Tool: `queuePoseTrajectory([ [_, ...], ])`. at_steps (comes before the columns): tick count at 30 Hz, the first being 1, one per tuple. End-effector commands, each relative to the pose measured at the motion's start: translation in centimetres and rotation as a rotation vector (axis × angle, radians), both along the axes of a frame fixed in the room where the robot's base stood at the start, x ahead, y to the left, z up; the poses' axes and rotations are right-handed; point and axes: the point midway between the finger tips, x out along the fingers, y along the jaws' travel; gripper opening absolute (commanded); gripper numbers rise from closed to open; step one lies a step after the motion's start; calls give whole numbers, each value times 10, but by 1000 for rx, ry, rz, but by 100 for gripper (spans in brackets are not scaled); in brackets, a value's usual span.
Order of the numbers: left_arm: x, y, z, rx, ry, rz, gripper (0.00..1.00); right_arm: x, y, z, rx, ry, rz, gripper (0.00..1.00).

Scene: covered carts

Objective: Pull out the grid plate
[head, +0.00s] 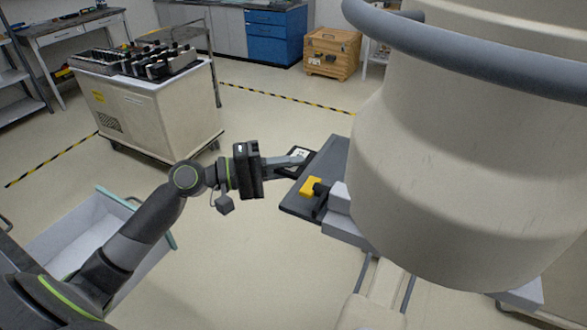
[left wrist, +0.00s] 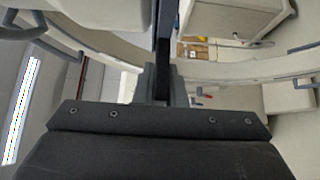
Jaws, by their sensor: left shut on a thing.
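A thin dark piece with a white label (head: 300,152), seemingly the grid plate, shows at the far left edge of a flat dark grey board (head: 326,172). I cannot tell whether the piece and the board are one part. The board juts out to the left from the big cream machine (head: 450,160), which hides its right side. My left gripper (head: 299,161) reaches in from the left and is shut on the dark piece. In the left wrist view its dark fingers (left wrist: 162,75) show end-on, and the held part is not clear. My right gripper is not in view.
A yellow block (head: 311,187) with a black knob sits at the board's near edge. A grey rail (head: 480,55) rings the machine. A cream cart (head: 150,112) carrying black devices stands at the back left. An open pale drawer (head: 85,235) lies below my arm. Floor between is clear.

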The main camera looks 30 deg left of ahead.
Motion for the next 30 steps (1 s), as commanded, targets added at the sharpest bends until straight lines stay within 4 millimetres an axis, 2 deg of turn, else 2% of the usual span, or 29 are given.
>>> queuePoseTrajectory([
  [30,1,31,-2,4,1,2,0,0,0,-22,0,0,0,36],
])
